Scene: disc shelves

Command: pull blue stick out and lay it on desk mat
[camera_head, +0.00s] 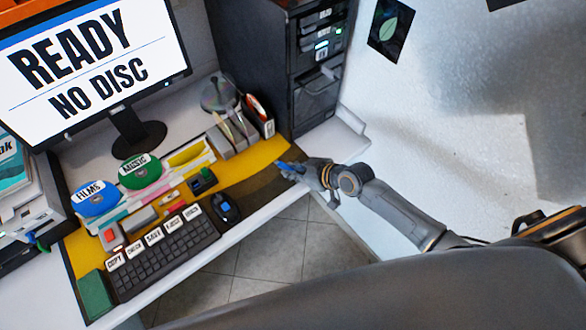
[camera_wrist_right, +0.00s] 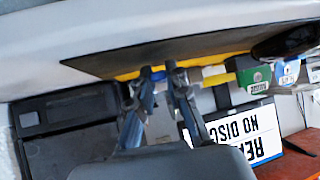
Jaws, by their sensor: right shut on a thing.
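My right gripper (camera_head: 296,168) is at the right end of the desk mat (camera_head: 262,153), which is yellow with a dark brown part. It is shut on the blue stick (camera_head: 284,166), whose blue end points left, low over or at the mat; I cannot tell if it touches. In the right wrist view, the gripper (camera_wrist_right: 158,76) shows blue between its fingertips, with the mat (camera_wrist_right: 110,64) behind. The fingers hide most of the stick. My left gripper is not in view.
A black mouse (camera_head: 226,208) and a keyboard (camera_head: 165,255) lie left of my gripper. Upright holders (camera_head: 238,135) stand behind the mat, beside a dark drive tower (camera_head: 318,95). A device (camera_head: 25,215) at the far left has small blue and green bits. The mat's right part is clear.

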